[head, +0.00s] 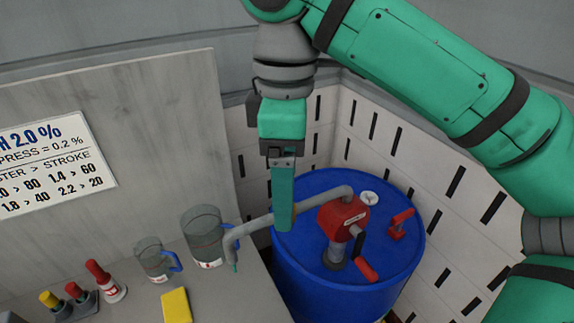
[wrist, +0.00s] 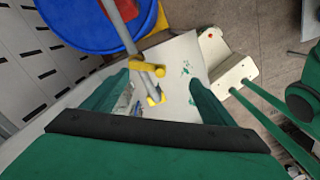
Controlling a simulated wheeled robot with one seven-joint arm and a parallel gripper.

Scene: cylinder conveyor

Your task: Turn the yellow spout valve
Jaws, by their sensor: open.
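A blue drum (head: 345,275) carries a red pump (head: 342,215). A grey spout pipe (head: 285,212) runs left from the pump and bends down at its end. I cannot make out the yellow valve in the head view. My gripper (head: 283,225) points down close to the spout pipe. In the wrist view my gripper (wrist: 158,78) is open, and the valve shows between its fingers; contact is not visible.
Two clear jugs (head: 204,237) (head: 152,259) with blue handles stand on the grey worktop (head: 232,300) by the spout. A yellow block (head: 176,305) and several small coloured-cap items (head: 104,280) are also there.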

